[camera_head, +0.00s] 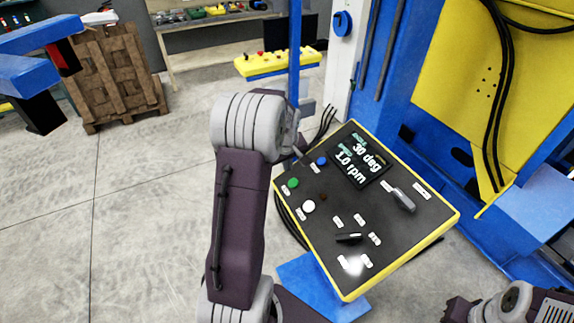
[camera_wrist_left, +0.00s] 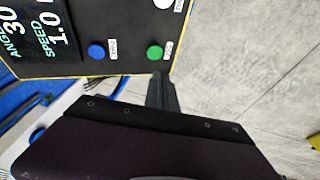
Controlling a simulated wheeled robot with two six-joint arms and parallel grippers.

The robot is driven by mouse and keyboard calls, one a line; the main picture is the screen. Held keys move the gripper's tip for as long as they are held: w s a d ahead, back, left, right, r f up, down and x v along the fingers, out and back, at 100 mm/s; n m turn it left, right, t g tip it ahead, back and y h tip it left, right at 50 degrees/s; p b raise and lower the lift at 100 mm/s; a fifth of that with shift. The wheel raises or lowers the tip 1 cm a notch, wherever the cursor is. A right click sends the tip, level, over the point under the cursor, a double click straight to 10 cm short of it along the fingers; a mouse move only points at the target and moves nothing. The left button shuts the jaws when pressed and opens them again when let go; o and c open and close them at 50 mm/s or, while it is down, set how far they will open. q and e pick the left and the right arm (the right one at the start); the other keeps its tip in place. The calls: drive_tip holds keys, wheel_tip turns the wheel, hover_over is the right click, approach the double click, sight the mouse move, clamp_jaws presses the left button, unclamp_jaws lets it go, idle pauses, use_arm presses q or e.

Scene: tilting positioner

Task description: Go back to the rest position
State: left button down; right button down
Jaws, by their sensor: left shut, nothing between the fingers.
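The control panel (camera_head: 385,235) has a yellow rim and a black face. Its display (camera_head: 358,160) reads 30 deg and 1.0 rpm. A blue button (camera_head: 322,161), a green button (camera_head: 293,183) and a white button (camera_head: 308,206) sit on its left part. A grey lever (camera_head: 403,200) and a black switch (camera_head: 348,238) sit further right. My left gripper (camera_head: 298,153) is mostly hidden behind its own wrist, near the panel's upper left edge. In the left wrist view its shut, empty fingers (camera_wrist_left: 161,88) point towards the green button (camera_wrist_left: 154,52); contact cannot be told. My right gripper (camera_head: 455,309) is partly cut off at bottom right.
The blue and yellow positioner (camera_head: 400,110) stands behind the panel on the right. Black cables hang near the panel. The grey floor (camera_head: 130,210) at left is clear.

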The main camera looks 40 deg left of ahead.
use_arm(q)
drive_tip(key=shift+w+d+f, duration=0.1)
drive_tip(key=shift+w, duration=0.1)
drive_tip(key=s+d+f+m+h+b, duration=0.1)
drive_tip(key=s+d+f+m+b, duration=0.15)
drive_tip(key=d, duration=0.55)
drive_tip(key=s+d+f+m+b, duration=0.1)
drive_tip(key=d+m+b, duration=0.1)
drive_tip(key=d+b, duration=0.35)
drive_tip(key=s+d+f+m+g, duration=0.1)
drive_tip(key=s+d+f+m, duration=0.2)
drive_tip(key=s, duration=0.4)
drive_tip(key=s+d+f+m+g+h+p, duration=0.1)
drive_tip(key=s+d+f+m, duration=0.2)
drive_tip(key=s, duration=0.4)
drive_tip(key=shift+s+d+m, duration=0.4)
drive_tip(key=shift+d+m, duration=0.05)
drive_tip(key=shift+m, duration=0.3)
drive_tip(key=shift+s+r, duration=0.1)
drive_tip(key=shift+s, duration=0.05)
drive_tip(key=shift+a, duration=0.1)
